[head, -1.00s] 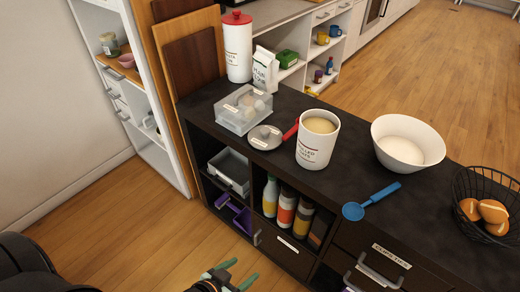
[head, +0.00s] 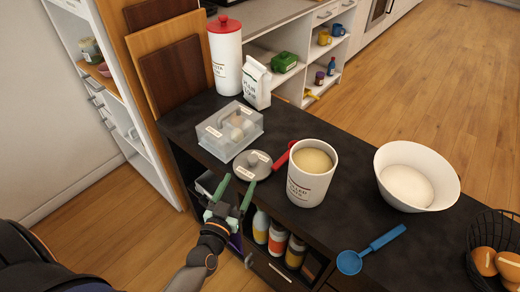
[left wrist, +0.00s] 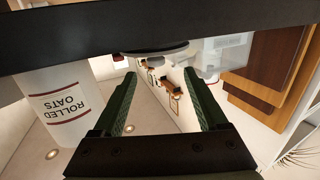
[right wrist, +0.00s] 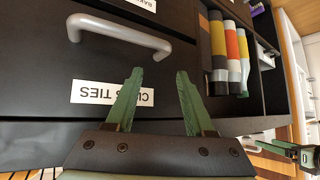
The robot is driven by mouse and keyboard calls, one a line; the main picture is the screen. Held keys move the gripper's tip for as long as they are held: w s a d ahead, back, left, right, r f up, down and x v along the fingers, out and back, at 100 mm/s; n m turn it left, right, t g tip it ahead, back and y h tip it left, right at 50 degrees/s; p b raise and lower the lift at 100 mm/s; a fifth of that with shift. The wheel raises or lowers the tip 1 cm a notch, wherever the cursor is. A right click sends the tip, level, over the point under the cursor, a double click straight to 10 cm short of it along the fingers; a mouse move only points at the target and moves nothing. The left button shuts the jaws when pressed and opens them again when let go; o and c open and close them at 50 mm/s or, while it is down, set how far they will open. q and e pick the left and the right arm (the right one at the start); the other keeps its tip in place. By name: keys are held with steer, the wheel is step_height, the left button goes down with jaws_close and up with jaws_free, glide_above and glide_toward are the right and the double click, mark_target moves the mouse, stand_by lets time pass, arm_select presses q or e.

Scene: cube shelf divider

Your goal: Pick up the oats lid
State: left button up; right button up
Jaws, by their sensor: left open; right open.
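The oats lid (head: 253,164) is a round grey lid with a knob and a small label, lying flat on the dark counter between the clear box and the oats canister. The open rolled oats canister (head: 308,182) is white and full of pale oats; it also shows in the left wrist view (left wrist: 62,112). My left gripper (head: 236,192) is open and empty, just in front of the counter edge, near the lid. In the left wrist view a dark disc edge, probably the lid (left wrist: 155,49), lies beyond the fingers. My right gripper (right wrist: 155,75) is open and empty, facing the drawer front.
A clear box (head: 230,134) stands behind the lid, and a red-handled tool (head: 284,155) lies beside it. A blue scoop (head: 360,255), a white bowl (head: 415,180) and a wire basket (head: 490,240) are to the right. A drawer handle (right wrist: 120,38) is close to my right gripper.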

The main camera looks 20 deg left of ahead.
mark_target(249, 163)
arm_select(q)
steer(key=shift+w+a+r, duration=0.1)
steer(key=shift+w, duration=0.65)
steer(key=w, duration=0.6)
steer(key=shift+a, duration=0.3)
steer(key=shift+w+b, duration=0.35)
steer(key=shift+w, duration=2.35)
jaws_close()
